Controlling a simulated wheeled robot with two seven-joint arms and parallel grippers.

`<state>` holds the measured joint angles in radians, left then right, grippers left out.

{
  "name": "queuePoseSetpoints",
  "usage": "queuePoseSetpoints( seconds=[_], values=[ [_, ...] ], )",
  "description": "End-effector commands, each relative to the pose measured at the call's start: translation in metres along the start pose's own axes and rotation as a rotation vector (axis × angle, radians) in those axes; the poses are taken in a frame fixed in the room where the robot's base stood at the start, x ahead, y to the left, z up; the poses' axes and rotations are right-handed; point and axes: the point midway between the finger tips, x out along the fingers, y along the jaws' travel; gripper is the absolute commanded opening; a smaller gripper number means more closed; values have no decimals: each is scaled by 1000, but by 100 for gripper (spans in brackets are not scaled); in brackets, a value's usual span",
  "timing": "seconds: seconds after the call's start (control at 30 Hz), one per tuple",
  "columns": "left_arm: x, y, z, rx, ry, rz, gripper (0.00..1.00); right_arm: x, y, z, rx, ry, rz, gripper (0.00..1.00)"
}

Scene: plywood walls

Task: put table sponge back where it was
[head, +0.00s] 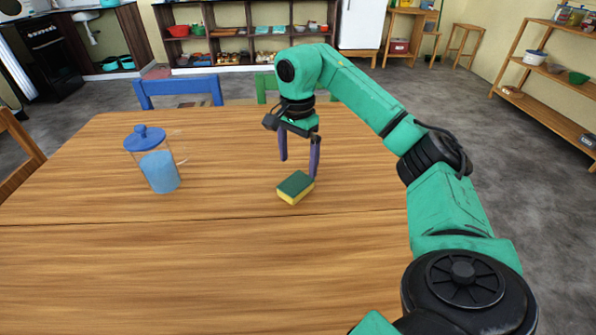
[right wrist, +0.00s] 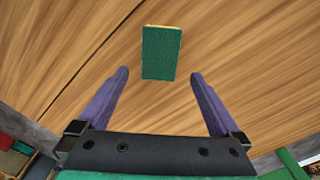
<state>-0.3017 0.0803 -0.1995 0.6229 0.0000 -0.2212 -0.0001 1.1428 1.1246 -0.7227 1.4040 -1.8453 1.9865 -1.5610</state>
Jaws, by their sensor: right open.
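The table sponge (head: 295,187) lies flat on the wooden table, green on top and yellow below. It also shows in the right wrist view (right wrist: 161,54), beyond and between my fingertips. My right gripper (head: 299,168) is open and empty, pointing down just behind the sponge. In the right wrist view the two purple fingers (right wrist: 158,74) are spread apart, with the sponge ahead of them and not between them. My left gripper is not in view.
A clear pitcher (head: 161,171) with a blue lid and blue contents stands on the table (head: 150,270) to the left. The table around the sponge is clear. Blue (head: 178,90) and green chairs stand at the far edge. Shelves (head: 250,35) line the back wall.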

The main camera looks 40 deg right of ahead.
Motion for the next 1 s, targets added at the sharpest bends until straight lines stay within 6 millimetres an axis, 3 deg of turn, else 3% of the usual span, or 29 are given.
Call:
queuePoseSetpoints(
  seconds=[0.07,0.2,0.87,0.93,1.0],
  values=[
    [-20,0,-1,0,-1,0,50,-34,-1,0,0,1,-4,100],
    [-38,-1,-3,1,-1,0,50,-62,0,0,0,1,-1,100],
    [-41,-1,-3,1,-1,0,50,-67,0,0,-1,0,1,100],
    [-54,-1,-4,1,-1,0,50,-80,0,0,-1,0,0,100],
    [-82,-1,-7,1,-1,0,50,-109,0,0,-1,0,-1,100]
  ],
)
